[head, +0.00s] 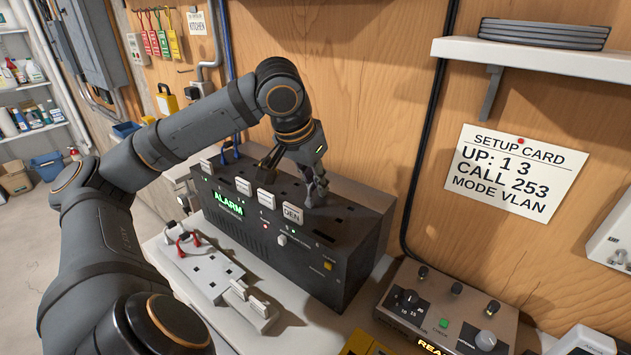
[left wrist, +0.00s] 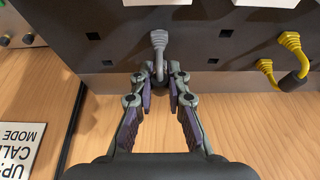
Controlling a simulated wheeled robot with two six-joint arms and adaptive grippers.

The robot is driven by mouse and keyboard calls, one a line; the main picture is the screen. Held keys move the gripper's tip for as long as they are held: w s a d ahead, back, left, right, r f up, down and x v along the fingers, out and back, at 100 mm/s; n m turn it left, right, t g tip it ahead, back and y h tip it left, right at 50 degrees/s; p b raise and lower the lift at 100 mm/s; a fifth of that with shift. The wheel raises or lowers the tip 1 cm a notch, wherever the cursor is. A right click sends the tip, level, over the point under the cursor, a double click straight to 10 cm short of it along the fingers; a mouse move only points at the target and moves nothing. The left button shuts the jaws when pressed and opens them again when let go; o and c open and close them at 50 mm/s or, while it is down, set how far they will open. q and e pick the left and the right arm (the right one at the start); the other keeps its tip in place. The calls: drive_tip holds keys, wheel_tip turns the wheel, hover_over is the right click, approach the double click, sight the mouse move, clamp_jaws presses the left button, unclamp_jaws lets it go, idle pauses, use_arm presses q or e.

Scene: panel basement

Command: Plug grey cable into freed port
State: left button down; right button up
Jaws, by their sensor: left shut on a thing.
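My left gripper (head: 315,192) is over the top of the black alarm box (head: 345,262), toward its right end. In the left wrist view, its fingertips (left wrist: 160,74) are closed on the grey cable (left wrist: 158,43). The grey plug end points at the dark panel; I cannot tell whether it sits in a port. Small dark square ports show around it, one to the right (left wrist: 226,33) and one to the left (left wrist: 91,36). In the head view the grey cable is hidden or too small to make out. My right gripper is not in view.
A yellow cable (left wrist: 291,81) with plugs sits at right in the left wrist view. White labelled blocks (head: 292,213) stand on the box. A shelf (head: 540,58) and setup card (head: 512,172) are on the wall.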

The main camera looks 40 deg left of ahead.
use_arm(q)
drive_tip(key=c, duration=1.3)
unclamp_jaws()
drive_tip(key=shift+o, duration=0.6)
drive_tip(key=o, duration=0.3)
drive_tip(key=shift+o, duration=0.2)
wheel_tip(320, 180, up, 8)
drive_tip(key=p, duration=0.7)
drive_tip(key=shift+f+p, duration=0.15)
drive_tip(key=shift+p, duration=0.15)
drive_tip(key=shift+f, duration=0.1)
